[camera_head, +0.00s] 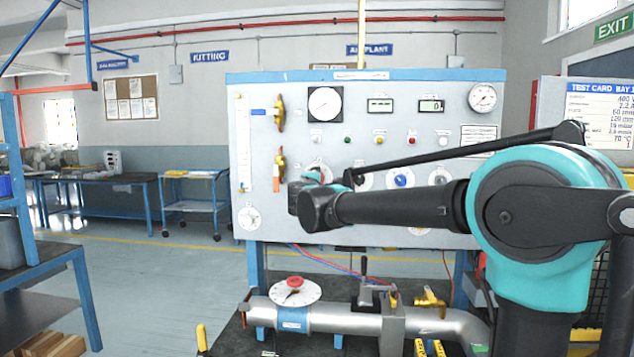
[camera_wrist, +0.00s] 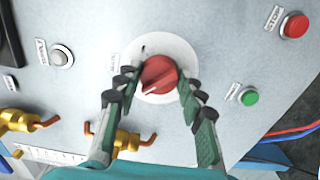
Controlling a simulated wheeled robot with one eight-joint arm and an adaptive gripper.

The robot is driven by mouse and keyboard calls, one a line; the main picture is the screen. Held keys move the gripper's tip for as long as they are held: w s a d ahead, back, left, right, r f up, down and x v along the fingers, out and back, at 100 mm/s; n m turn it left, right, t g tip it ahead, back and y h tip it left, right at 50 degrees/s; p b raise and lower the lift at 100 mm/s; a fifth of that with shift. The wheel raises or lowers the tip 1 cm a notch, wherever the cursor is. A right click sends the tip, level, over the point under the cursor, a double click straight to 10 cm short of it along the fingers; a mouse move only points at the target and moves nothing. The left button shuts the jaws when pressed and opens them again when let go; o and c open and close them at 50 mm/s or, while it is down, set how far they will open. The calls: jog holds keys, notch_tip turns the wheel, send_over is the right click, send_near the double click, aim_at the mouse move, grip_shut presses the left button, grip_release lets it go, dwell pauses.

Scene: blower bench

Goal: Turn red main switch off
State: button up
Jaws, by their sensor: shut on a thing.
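The red main switch (camera_wrist: 160,73) is a red rotary knob on a round white plate (camera_wrist: 185,52) on the grey panel, seen in the wrist view. A pale mark on the knob points to the lower left, and a small dark mark shows near the plate's top. My gripper (camera_wrist: 157,86) has one finger on each side of the knob and is shut on it. In the head view my gripper (camera_head: 303,194) is at the panel's left-middle part, and my wrist and arm hide the red knob there.
A red push button (camera_wrist: 295,25), a green button (camera_wrist: 249,97) and a pale button (camera_wrist: 61,55) surround the switch. Brass valves with orange handles (camera_wrist: 128,140) lie close below left. In the head view, a pipe with a red-handled dial (camera_head: 294,291) stands below the panel (camera_head: 270,222).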

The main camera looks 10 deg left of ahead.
jog(key=o, duration=1.2)
jog(key=shift+c, duration=0.2)
jog(key=s, duration=1.2)
jog(key=shift+a, duration=0.2)
